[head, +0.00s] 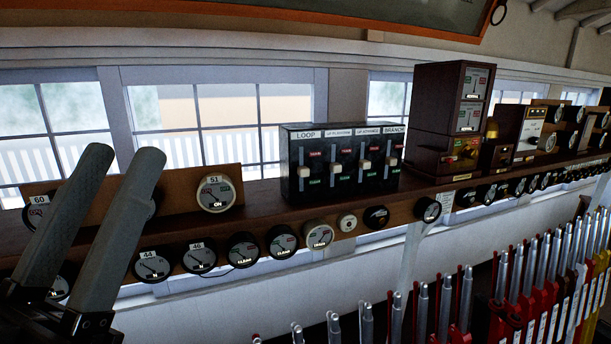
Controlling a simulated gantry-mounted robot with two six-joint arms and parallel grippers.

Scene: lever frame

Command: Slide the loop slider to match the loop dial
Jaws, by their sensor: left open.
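The loop slider (303,171) is a pale knob in a vertical slot under the LOOP label (306,134), leftmost on a black box on the shelf. It sits around mid-slot, between the red and green marks. Several round dials line the shelf front below. I cannot tell which is the loop dial; one (243,250) and its neighbour (282,242) seem to read CLEAR, and a third (318,235) has a different, unclear word. My left gripper (123,152) is open and empty at the left, its two long grey fingers apart, well left of the box. My right gripper is out of view.
Other sliders (364,165) stand close right of the loop one. Dial 51 (215,193) stands on the shelf between gripper and box. A wooden instrument (450,120) stands right of the box. Rows of levers (500,270) fill the lower right.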

